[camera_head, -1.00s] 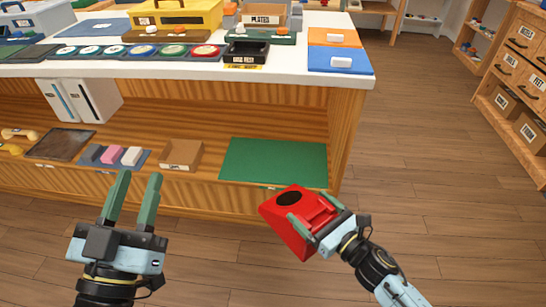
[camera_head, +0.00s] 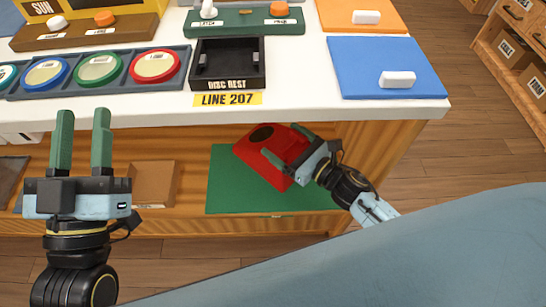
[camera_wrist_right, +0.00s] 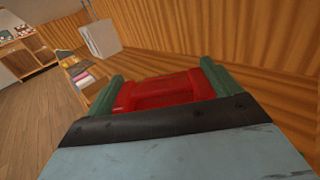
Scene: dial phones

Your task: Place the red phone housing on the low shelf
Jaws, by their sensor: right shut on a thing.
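The red phone housing (camera_head: 262,150) is over the green mat (camera_head: 228,190) on the low shelf (camera_head: 190,221), under the white worktop. My right gripper (camera_head: 290,148) is shut on the housing. In the right wrist view the red housing (camera_wrist_right: 165,91) sits between the green fingers (camera_wrist_right: 162,85). I cannot tell whether its underside touches the mat. My left gripper (camera_head: 82,140) is empty, its two green fingers apart and pointing up, in front of the shelf at the left.
The worktop edge (camera_head: 330,110) overhangs the shelf. On the worktop are a black disc rest (camera_head: 229,64), several coloured discs (camera_head: 98,68) and a blue panel (camera_head: 365,60).

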